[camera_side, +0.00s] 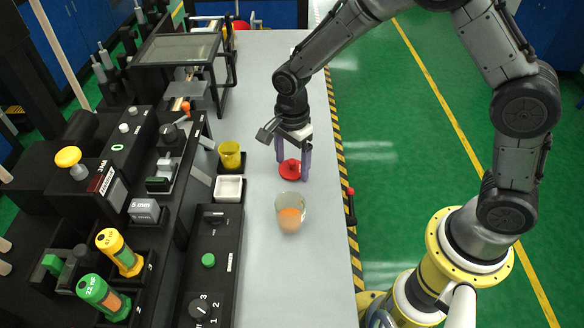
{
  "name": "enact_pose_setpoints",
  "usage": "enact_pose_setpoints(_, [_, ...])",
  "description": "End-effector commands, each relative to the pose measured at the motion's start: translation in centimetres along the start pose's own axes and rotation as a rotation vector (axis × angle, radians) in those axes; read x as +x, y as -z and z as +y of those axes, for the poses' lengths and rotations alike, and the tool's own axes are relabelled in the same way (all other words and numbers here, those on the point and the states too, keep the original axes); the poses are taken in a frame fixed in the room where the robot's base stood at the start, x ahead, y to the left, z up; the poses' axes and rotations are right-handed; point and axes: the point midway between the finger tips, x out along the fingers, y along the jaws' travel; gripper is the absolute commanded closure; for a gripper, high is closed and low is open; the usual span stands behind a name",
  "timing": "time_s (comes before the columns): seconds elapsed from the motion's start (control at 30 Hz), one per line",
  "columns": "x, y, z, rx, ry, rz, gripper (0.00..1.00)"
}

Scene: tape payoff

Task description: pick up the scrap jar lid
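The scrap jar lid (289,170) is a red disc with a raised red knob. It appears to lie on the grey bench just behind the jar. The scrap jar (291,212) is clear glass, stands upright and uncovered, and has orange material inside. My gripper (293,168) points down over the lid, with its purple fingers spread on either side of it. The fingers are apart and low, near bench height. I cannot tell whether either finger touches the lid's edge.
A yellow cup (229,155) and a white square tray (229,188) stand left of the lid. A black control panel (212,262) runs along the bench's left side. The bench (305,290) is clear in front of the jar. A striped edge (340,150) bounds it on the right.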

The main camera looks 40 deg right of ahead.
Motion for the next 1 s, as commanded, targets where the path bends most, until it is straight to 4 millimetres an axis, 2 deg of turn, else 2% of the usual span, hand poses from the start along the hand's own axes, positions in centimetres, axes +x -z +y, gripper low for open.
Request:
enact_pose_setpoints(0.03, [0.0, 0.0, 0.0, 0.0, 0.0, 0.0, 0.25])
enact_pose_setpoints(0.3, [-0.1, 0.0, 0.0, 0.0, 0.001, 0.0, 0.74])
enact_pose_setpoints(0.33, [-0.1, 0.0, 0.0, 0.0, 0.001, 0.0, 0.77])
enact_pose_setpoints(0.57, [-0.1, 0.0, 0.0, 0.0, 0.001, 0.0, 0.77])
enact_pose_setpoints(0.73, [-0.9, 0.0, -0.1, 0.0, 0.004, -0.001, 0.77])
enact_pose_setpoints(0.9, [-3.1, 0.0, -0.1, 0.0, 0.006, -0.002, 0.77])
enact_pose_setpoints(1.0, [-4.8, 0.3, 1.2, 0.0, 0.006, -0.002, 0.77])
